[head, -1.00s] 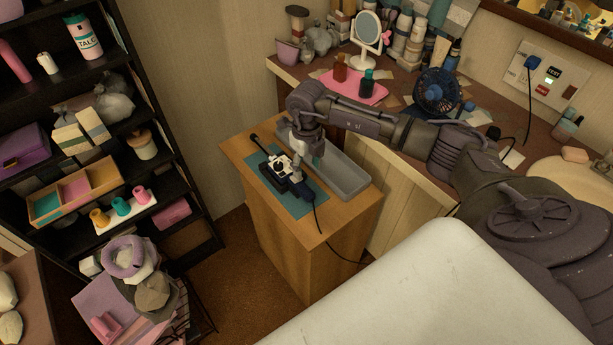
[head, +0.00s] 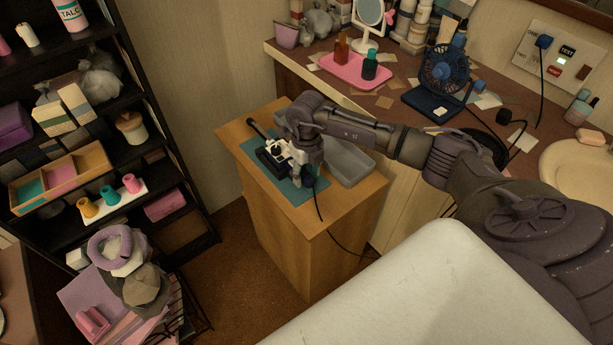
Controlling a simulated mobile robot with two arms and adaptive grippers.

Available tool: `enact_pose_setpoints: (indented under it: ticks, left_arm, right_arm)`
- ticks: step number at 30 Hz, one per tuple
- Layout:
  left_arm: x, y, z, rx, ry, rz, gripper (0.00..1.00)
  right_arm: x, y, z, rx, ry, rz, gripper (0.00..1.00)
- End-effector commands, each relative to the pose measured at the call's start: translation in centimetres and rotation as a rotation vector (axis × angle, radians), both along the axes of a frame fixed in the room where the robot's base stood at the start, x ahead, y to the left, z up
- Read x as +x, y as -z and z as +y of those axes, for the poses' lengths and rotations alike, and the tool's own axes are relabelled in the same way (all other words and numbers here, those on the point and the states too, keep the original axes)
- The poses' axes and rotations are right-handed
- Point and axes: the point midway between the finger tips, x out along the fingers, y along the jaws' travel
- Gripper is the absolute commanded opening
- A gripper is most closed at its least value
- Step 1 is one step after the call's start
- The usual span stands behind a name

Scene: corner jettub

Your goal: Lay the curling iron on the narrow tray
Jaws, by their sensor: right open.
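The dark curling iron (head: 257,129) lies slantwise over a teal mat (head: 305,196) on top of a small wooden cabinet. Its barrel end points to the back left, and its cord runs off the front. My right gripper (head: 282,155) is open and pointed down at the middle of the iron. The gripper hides part of the iron, and I cannot tell whether the fingers touch it. The narrow grey tray (head: 350,165) sits on the same cabinet, just right of the mat, partly hidden by my right arm. My left gripper is not in view.
A dark shelf unit (head: 160,120) with boxes and bottles stands at the left. Behind the cabinet, a counter holds a pink tray (head: 352,82), a blue fan (head: 446,70) and a basin (head: 575,175). The cord hangs down the cabinet's front.

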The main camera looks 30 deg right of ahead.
Motion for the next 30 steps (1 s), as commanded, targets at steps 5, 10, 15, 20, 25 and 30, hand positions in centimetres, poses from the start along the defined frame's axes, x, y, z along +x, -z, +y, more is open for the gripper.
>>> enact_pose_setpoints:
  ticks: [5,10,15,20,25,30]
  left_arm:
    - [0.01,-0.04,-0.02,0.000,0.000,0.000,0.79]
    - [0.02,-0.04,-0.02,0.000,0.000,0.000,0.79]
    - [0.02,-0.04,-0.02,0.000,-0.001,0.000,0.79]
    - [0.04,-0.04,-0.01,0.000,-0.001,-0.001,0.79]
    - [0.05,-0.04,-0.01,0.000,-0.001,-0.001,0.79]
    - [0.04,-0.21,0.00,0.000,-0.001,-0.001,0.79]
  right_arm:
    - [0.02,-0.05,0.02,0.000,0.000,-0.001,0.52]
    - [0.02,-0.05,0.02,0.000,0.000,-0.001,0.41]
    - [0.02,-0.05,0.02,0.000,0.000,-0.001,0.27]
    - [0.02,-0.05,0.01,0.000,0.000,-0.001,0.14]
    - [0.02,-0.05,0.01,0.000,0.000,-0.001,0.00]
    - [0.14,-0.37,0.01,0.001,0.000,-0.005,0.00]
